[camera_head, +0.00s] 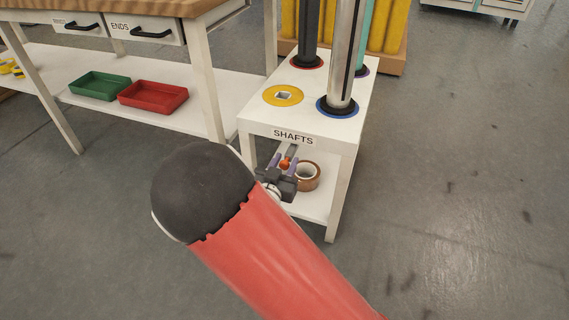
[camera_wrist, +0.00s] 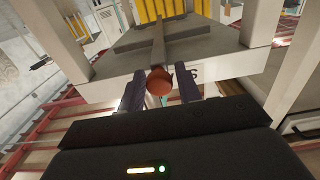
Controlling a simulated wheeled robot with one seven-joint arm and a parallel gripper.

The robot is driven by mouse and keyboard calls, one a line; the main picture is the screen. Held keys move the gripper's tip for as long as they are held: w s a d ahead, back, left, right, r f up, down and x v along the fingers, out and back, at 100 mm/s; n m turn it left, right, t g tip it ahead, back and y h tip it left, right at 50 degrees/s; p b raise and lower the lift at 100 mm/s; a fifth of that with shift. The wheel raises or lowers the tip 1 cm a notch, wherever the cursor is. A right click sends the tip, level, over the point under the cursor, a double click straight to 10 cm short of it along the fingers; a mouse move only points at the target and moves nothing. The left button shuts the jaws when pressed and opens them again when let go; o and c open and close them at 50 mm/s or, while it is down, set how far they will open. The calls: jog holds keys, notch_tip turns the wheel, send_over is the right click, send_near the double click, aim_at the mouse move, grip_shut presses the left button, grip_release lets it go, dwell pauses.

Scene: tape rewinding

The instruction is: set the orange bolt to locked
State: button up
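The orange bolt knob (camera_head: 285,164) shows below the front edge of the white shaft stand (camera_head: 262,121), just under its SHAFTS label. In the wrist view the round orange knob (camera_wrist: 160,81) sits at the near end of a grey bar running away under the stand. My gripper (camera_wrist: 160,90) is open, its two purplish fingers on either side of the knob with visible gaps. It also shows in the head view (camera_head: 284,168), reaching in under the label, partly hidden by my arm. I cannot tell whether the bolt is locked.
A roll of brown tape (camera_head: 308,177) lies on the stand's lower shelf, right beside my gripper. Upright shafts (camera_head: 343,60) and a yellow ring (camera_head: 283,95) are on top. A workbench with green (camera_head: 100,86) and red trays (camera_head: 153,96) is left. The floor right is clear.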

aim_at(289, 153)
grip_shut()
jog(key=shift+b+x, duration=0.3)
jog(key=shift+x, duration=1.4)
jog(key=shift+o, duration=1.4)
grip_release()
jog(key=v, duration=0.7)
jog(key=shift+s+a+p, duration=0.15)
jog(key=shift+s+p, duration=0.2)
jog(key=shift+p, duration=0.05)
